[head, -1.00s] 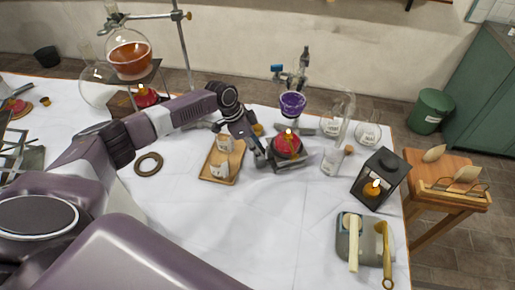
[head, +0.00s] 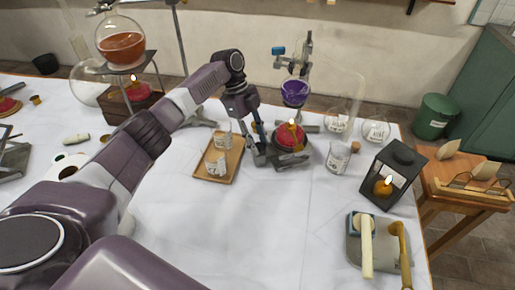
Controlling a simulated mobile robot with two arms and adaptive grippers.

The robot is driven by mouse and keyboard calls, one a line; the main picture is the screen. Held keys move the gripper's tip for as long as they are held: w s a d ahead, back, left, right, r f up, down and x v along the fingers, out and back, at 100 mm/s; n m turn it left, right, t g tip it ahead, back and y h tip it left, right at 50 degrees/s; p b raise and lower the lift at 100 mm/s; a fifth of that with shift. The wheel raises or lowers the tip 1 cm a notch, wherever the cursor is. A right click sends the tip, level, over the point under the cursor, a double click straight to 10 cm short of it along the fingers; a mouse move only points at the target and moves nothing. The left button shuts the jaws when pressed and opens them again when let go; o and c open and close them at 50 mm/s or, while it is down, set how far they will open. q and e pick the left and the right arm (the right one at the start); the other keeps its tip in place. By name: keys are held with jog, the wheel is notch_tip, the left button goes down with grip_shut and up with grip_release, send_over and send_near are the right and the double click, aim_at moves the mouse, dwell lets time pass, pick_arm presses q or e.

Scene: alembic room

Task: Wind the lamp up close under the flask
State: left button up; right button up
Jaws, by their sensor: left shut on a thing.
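The lamp (head: 290,137) is a red spirit lamp with a lit flame. It sits on a small grey lab jack (head: 292,160) right of the middle of the table. The round flask (head: 295,91) with purple liquid hangs in a clamp above it. A clear gap shows between the flame and the flask's bottom. My left gripper (head: 262,158) reaches down at the left side of the jack and is shut on its knob. The knob itself is hidden by the fingers. My right gripper is not in view.
A wooden tray (head: 201,175) with two small labelled jars stands left of the gripper. Glass jars (head: 338,158) and a black lantern (head: 402,167) stand to the right. Another flask (head: 122,47) with orange liquid stands far left over a second lit lamp. The front middle of the table is clear.

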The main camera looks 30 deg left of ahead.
pick_arm(q)
jog(key=shift+w+m+g+b, duration=0.1)
jog(key=shift+m+g+b, duration=0.2)
jog(key=shift+m+b, duration=0.5)
jog(key=shift+r, duration=0.1)
jog(key=o, duration=1.2)
jog(key=shift+c, duration=0.2)
jog(key=v, duration=0.8)
